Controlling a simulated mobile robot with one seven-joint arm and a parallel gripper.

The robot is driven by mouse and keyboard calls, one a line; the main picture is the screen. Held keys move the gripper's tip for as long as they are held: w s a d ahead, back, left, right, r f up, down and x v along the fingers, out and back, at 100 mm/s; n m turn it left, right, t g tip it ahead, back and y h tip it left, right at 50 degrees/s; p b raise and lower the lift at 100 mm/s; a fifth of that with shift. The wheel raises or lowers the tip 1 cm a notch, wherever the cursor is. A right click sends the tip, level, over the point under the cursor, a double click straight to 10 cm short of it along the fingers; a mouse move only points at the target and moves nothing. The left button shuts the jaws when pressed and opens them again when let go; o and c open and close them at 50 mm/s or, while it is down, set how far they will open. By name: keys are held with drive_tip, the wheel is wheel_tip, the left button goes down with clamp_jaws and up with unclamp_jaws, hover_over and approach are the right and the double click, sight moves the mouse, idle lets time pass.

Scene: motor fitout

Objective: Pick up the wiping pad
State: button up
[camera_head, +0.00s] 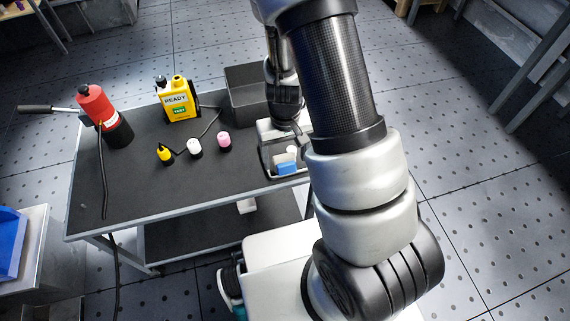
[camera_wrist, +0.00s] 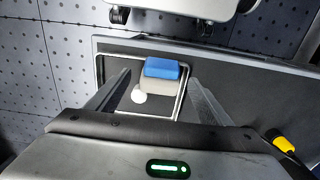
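A blue block with a pale beige part against it, which looks like the wiping pad (camera_head: 287,169), lies in a shallow light-rimmed tray (camera_head: 264,160) at the table's right end. In the wrist view the pad (camera_wrist: 161,68) shows between my fingers, apart from both. A small white round thing (camera_wrist: 138,97) is beside its beige part in the tray (camera_wrist: 178,112). My gripper (camera_wrist: 160,76) is open and empty, with one finger on each side of the pad. In the head view my gripper is above the tray, its fingers not clear there.
A dark open bin (camera_head: 248,95) stands behind the tray. Yellow (camera_head: 165,154), white (camera_head: 194,146) and pink (camera_head: 224,140) capped items stand to its left. Further left are a yellow container (camera_head: 177,105) and a red-black tool (camera_head: 98,112). The table's front middle is clear.

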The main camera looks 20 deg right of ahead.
sight(285, 159)
drive_tip(key=c, duration=1.2)
drive_tip(key=shift+r, duration=0.1)
wheel_tip(285, 159, up, 10)
drive_tip(key=p, duration=0.3)
drive_tip(key=shift+p, duration=0.4)
